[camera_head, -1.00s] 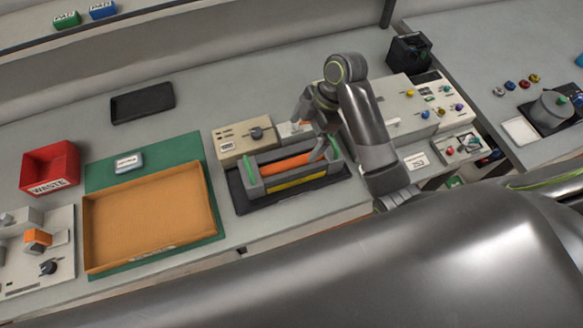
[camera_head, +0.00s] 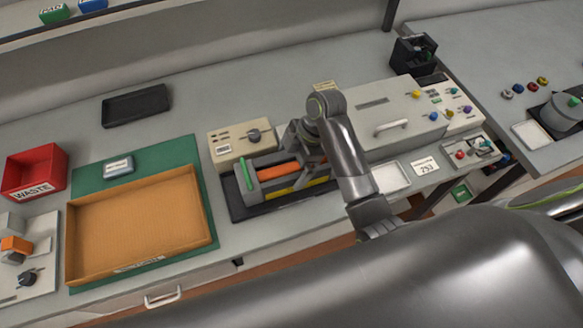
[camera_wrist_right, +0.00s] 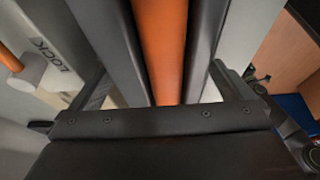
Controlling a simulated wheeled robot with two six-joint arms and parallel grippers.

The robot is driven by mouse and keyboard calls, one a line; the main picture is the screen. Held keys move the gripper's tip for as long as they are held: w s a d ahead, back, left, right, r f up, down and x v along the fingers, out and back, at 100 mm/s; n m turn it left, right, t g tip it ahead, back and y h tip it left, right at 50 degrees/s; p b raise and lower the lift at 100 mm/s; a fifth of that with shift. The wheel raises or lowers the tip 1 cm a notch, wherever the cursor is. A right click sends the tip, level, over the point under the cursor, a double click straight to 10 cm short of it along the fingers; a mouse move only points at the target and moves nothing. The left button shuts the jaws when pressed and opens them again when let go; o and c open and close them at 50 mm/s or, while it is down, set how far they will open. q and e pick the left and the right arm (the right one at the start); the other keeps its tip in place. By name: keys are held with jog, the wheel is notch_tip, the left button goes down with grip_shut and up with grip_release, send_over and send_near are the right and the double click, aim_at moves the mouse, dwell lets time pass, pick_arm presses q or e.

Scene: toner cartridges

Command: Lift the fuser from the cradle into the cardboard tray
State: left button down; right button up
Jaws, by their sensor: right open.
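The fuser (camera_head: 282,171) is a long unit with an orange roller, a yellow stripe and a green handle at its left end. It sits in the cradle on a black base (camera_head: 237,208). The cardboard tray (camera_head: 205,200) is empty, to the left on a green mat. My right gripper (camera_head: 308,158) is over the right part of the fuser and hides that end. In the right wrist view, its open fingers (camera_wrist_right: 165,88) stand on either side of the orange roller (camera_wrist_right: 162,40) and its dark rails. Contact cannot be told. My left gripper is not in view.
A red waste bin (camera_head: 35,170) and a black shallow tray (camera_head: 136,105) are at the left. A beige control box (camera_head: 228,146) stands behind the cradle. A large beige panel unit (camera_head: 385,115) is to the right. A gap separates the two benches.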

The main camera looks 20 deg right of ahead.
jog(key=shift+x, duration=1.35)
jog(key=c, duration=1.8)
jog(key=shift+w+r, duration=0.1)
jog(key=shift+c, duration=0.2)
